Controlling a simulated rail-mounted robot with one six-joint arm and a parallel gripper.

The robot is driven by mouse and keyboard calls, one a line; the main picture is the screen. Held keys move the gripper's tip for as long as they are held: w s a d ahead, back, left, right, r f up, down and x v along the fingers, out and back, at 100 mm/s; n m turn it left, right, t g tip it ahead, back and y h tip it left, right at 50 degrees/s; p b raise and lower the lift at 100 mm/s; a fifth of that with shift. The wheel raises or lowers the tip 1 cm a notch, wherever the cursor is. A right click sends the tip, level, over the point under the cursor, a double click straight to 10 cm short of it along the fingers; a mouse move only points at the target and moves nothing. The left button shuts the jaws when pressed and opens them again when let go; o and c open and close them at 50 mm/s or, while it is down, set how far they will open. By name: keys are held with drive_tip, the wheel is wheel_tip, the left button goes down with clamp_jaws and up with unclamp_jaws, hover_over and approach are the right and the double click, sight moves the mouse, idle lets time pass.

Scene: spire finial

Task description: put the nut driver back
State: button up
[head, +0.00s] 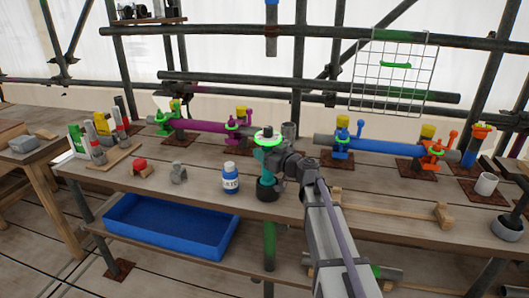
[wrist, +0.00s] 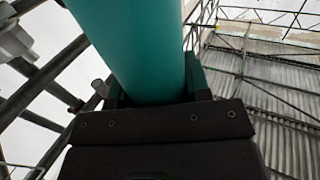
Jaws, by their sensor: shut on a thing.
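My gripper (head: 272,158) reaches over the front middle of the bench and is shut on an upright teal cylinder, apparently the nut driver (head: 266,166).
A white-and-blue bottle (head: 230,178) stands close on the left. A grey fitting (head: 179,173) and red-topped block (head: 139,165) lie farther left. Purple (head: 200,126) and blue (head: 375,146) clamped pipes run behind. A blue tray (head: 172,228) is below; a wooden bar (head: 390,211) lies right.

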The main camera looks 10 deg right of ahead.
drive_tip(key=o, duration=1.6)
drive_tip(key=shift+o, duration=0.2)
drive_tip(key=shift+f, duration=0.15)
drive_tip(key=shift+f+b, duration=0.55)
drive_tip(key=shift+b, duration=0.05)
drive_tip(key=shift+s, duration=0.1)
drive_tip(key=v, duration=0.9)
